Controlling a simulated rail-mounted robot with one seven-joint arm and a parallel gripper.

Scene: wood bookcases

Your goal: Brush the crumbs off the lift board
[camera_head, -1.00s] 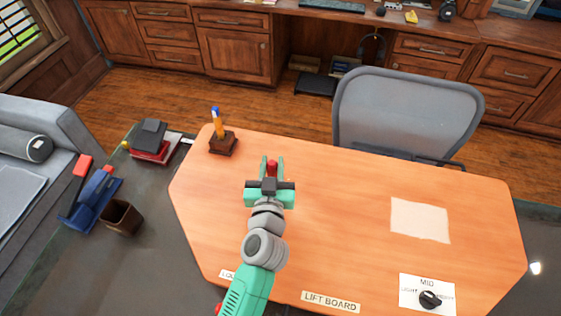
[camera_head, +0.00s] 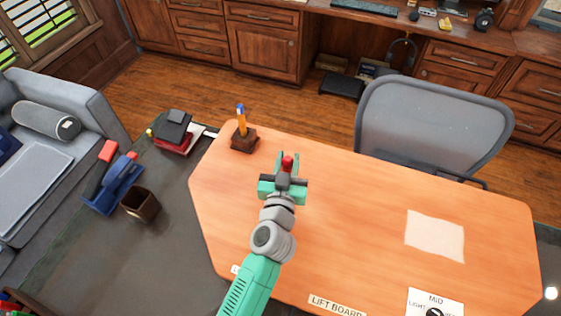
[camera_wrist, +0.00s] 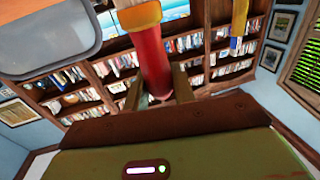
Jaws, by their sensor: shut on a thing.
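The lift board (camera_head: 345,215) is a broad orange-brown wooden top with cut corners, with a "LIFT BOARD" label (camera_head: 337,306) at its near edge. I cannot make out separate crumbs on it. My gripper (camera_head: 287,168) is over the left-middle of the board, its green fingers pointing away. It is shut on a red handle (camera_head: 287,163), whose tip shows between the fingers. In the wrist view the red handle (camera_wrist: 150,60) is a cylinder with a yellow end. I cannot tell what tool it belongs to, or whether it touches the board.
A pen stand (camera_head: 244,142) stands at the board's far left corner. A pale square (camera_head: 435,235) lies on the right, above a dial card (camera_head: 436,299). An office chair (camera_head: 432,120) is at the far edge. A dark cup (camera_head: 141,204) and blue holder (camera_head: 114,188) stand left.

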